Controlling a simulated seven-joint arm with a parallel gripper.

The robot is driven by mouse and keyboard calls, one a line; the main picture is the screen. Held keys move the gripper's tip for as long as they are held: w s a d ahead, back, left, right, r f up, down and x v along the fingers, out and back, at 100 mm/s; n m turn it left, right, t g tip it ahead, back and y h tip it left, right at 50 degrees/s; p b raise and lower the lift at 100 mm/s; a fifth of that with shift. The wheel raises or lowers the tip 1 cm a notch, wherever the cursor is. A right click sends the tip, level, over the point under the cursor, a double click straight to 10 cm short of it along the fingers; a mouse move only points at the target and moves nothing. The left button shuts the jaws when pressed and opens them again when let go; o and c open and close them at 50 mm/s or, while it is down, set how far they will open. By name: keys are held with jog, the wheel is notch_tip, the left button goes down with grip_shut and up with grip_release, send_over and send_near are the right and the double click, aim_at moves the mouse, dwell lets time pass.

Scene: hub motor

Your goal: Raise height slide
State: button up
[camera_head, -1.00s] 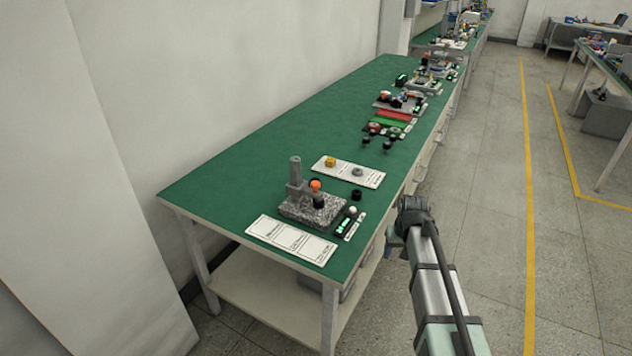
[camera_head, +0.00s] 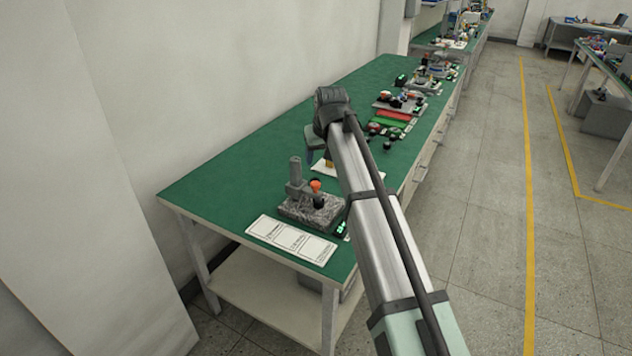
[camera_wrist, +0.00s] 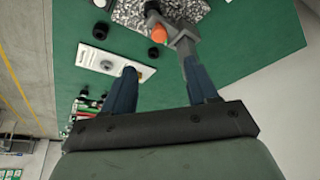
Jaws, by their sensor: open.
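The height stand has a speckled granite base (camera_head: 312,212), a grey column (camera_head: 295,173) and an orange knob (camera_head: 315,186) beside the column. In the wrist view the granite base (camera_wrist: 178,8) is at the top, with the orange knob (camera_wrist: 160,34) and grey column (camera_wrist: 184,44) below it. My gripper (camera_wrist: 160,68) is open and empty, its two blue fingers spread below the knob in that view. The column's end appears close to the right finger; I cannot tell whether they touch.
A white card (camera_wrist: 92,56) holds a grey ring (camera_wrist: 107,66). A black round part (camera_wrist: 155,53) stands near the base. A printed white sheet (camera_head: 290,240) lies at the front. The green table (camera_head: 235,185) is clear to the left. Several other devices line its far end.

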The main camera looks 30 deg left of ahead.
aim_at(316, 183)
jog(key=x, duration=1.3)
jog(key=shift+f, duration=0.15)
jog(key=shift+c, duration=0.4)
grip_shut()
